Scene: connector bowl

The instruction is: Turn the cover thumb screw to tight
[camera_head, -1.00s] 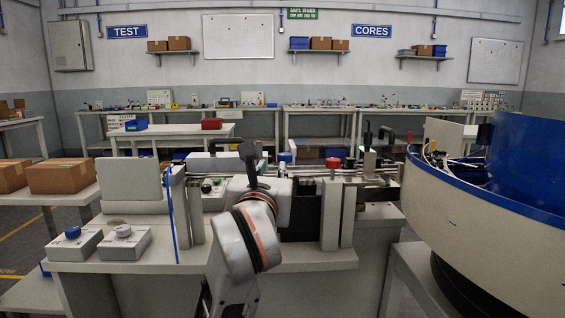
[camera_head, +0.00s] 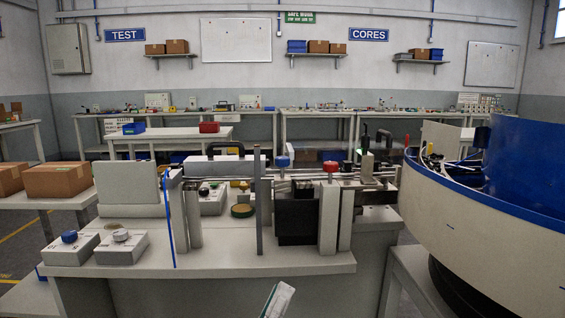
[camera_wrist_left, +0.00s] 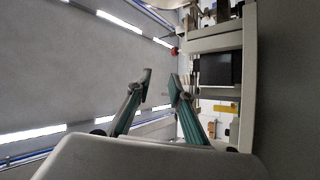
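No knob is labelled, so I cannot tell which one is the cover thumb screw. A red round knob (camera_head: 331,166) and a blue knob (camera_head: 283,161) stand on the bench machine (camera_head: 295,215), near its rail. The red knob also seems to show in the left wrist view (camera_wrist_left: 174,51). My left gripper (camera_wrist_left: 160,79) is open and empty, its two fingers apart and touching nothing, away from the knobs. In the head view only a small pale part of my left arm shows at the bottom edge. My right gripper is not in view.
Two grey boxes with a blue knob (camera_head: 69,236) and a grey knob (camera_head: 121,235) sit at the bench's front left. A thin upright post (camera_head: 258,205) stands at mid-bench. A large blue-rimmed bowl (camera_head: 480,230) fills the right. The bench's front strip is clear.

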